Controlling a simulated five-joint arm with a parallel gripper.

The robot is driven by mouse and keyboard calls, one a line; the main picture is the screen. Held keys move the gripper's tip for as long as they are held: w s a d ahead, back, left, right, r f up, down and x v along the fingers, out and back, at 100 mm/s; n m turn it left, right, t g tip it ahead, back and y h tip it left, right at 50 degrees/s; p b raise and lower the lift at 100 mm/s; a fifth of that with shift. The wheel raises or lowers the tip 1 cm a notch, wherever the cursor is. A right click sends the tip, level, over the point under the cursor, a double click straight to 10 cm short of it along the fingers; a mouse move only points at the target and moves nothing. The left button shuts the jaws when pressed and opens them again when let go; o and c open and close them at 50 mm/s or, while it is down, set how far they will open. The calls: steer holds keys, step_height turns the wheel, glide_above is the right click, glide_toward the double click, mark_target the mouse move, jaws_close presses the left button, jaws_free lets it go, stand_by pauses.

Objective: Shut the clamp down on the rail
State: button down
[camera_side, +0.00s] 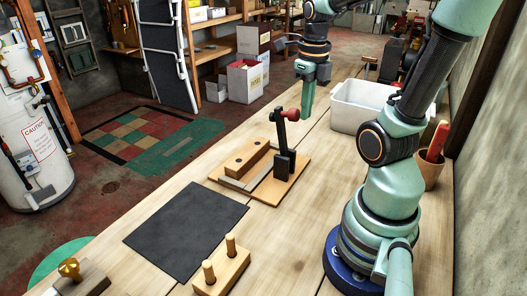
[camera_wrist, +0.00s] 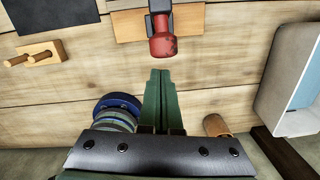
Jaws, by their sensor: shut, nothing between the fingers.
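The black clamp (camera_side: 284,160) stands upright on a wooden base board (camera_side: 286,187). Its dark arm (camera_side: 279,127) points up, and its red handle end (camera_side: 291,114) sticks out at the top right. The red handle end (camera_wrist: 162,44) also shows in the wrist view, just beyond my fingertips. A wooden block (camera_side: 247,159) with dark holes and a grey strip (camera_side: 238,184) lie on the board left of the clamp; I cannot tell which is the rail. My gripper (camera_side: 307,113) is shut and empty, pointing down close behind the red handle, apparently apart from it.
A white bin (camera_side: 360,106) stands behind at right, and a brown pot (camera_side: 430,172) at the right edge. A black mat (camera_side: 187,229) and a pegged wooden block (camera_side: 222,272) lie nearer the front. A brass-knobbed block (camera_side: 77,277) sits front left.

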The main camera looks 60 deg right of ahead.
steer(key=shift+w+d+f, duration=0.1)
steer(key=shift+w, duration=0.3)
steer(key=shift+w, duration=0.1)
